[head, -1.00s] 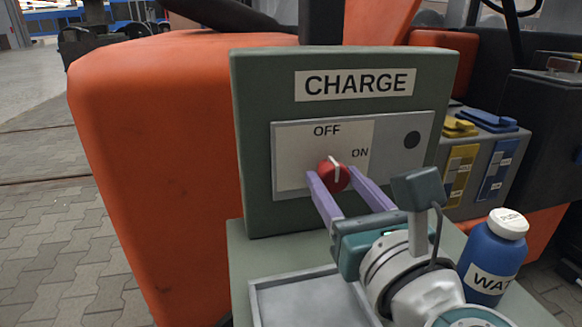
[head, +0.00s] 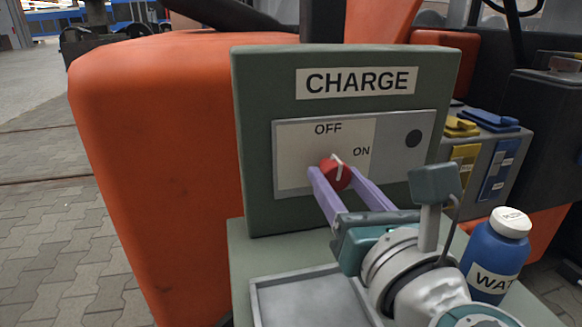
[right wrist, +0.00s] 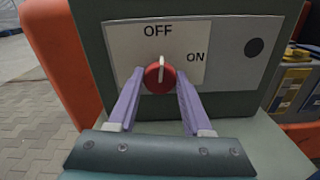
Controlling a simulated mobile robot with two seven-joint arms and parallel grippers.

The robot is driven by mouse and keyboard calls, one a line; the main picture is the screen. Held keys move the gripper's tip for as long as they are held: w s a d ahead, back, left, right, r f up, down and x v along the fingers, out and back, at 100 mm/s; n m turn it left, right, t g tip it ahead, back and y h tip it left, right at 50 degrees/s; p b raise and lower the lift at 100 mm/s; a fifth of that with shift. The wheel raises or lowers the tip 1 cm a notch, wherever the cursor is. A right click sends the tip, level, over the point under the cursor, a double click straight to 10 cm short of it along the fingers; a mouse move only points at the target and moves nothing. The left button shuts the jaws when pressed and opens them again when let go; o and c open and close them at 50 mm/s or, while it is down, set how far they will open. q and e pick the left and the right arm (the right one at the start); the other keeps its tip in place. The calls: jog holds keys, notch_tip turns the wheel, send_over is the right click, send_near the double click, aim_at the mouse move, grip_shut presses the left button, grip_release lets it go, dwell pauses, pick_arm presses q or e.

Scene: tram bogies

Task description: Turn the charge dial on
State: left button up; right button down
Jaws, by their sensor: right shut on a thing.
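The red charge dial (head: 336,174) with a white mark sits on the pale panel (head: 294,163) of the green CHARGE box (head: 254,140). In the right wrist view the dial (right wrist: 159,77) has its white mark pointing up, nearer OFF than ON. The ON label (head: 361,151) is to the upper right of the dial. My right gripper (head: 336,181) is shut on the dial, its purple fingers on either side. In the right wrist view the gripper (right wrist: 159,84) has a finger at each side of the dial. My left gripper is not in view.
A grey tray (head: 303,278) lies below the box, under and beside my right arm. A blue bottle (head: 491,262) with a white cap stands to the right. Yellow (head: 463,160) and blue (head: 495,180) switches are behind it. An orange body (head: 165,150) rises at the left.

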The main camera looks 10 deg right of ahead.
jog(key=m+b, duration=0.1)
jog(key=m, duration=0.3)
jog(key=shift+f, duration=0.1)
jog(key=m+b, duration=0.1)
jog(key=m, duration=0.4)
jog(key=m+b, duration=0.1)
jog(key=m, duration=0.3)
jog(key=shift+m, duration=1.8)
jog(key=shift+c, duration=1.7)
grip_release()
